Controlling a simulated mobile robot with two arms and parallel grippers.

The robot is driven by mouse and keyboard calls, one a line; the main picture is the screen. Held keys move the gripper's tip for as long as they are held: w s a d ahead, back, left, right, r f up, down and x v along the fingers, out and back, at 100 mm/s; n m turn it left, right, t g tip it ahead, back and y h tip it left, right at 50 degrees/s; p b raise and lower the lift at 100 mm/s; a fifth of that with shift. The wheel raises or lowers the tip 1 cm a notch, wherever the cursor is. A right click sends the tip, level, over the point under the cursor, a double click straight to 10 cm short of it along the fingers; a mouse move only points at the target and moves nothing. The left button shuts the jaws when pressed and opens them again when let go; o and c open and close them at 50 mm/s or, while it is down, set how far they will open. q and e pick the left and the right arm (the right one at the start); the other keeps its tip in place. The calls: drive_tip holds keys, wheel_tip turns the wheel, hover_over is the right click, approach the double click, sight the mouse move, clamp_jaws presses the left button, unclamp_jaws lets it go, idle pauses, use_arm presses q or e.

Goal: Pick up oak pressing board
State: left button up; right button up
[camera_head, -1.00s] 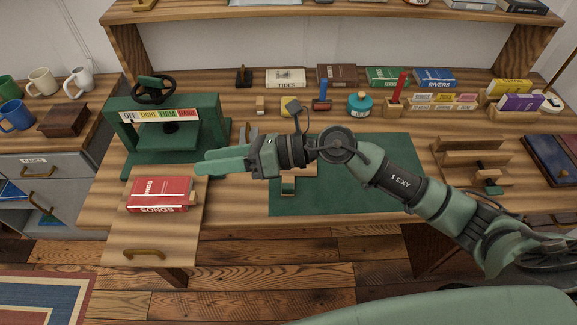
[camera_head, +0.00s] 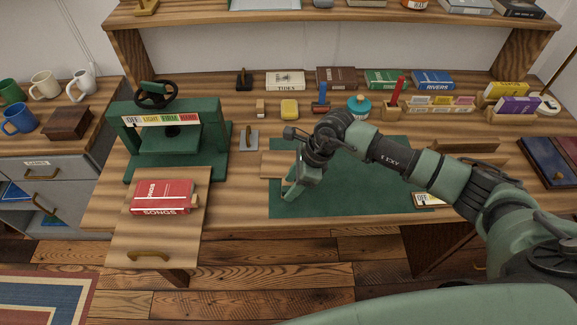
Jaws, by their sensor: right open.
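A flat, light wooden board (camera_head: 271,165), which looks like the oak pressing board, lies at the left edge of the green mat (camera_head: 370,200). Its right part is hidden behind my right gripper. My right gripper (camera_head: 288,193) is open, tilted down and to the left, at the board's right side over the mat. I cannot tell whether its fingers touch the board. My left gripper is not in view.
A green press (camera_head: 205,125) with a handwheel stands at the left. A red book (camera_head: 162,196) lies on a pull-out board (camera_head: 150,240) in front of it. Books, a teal jar (camera_head: 358,106) and stamps line the back.

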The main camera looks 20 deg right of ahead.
drive_tip(key=shift+w+a+f, duration=0.1)
drive_tip(key=shift+a+f, duration=0.2)
drive_tip(key=shift+f, duration=0.3)
clamp_jaws()
drive_tip(key=shift+r, duration=0.15)
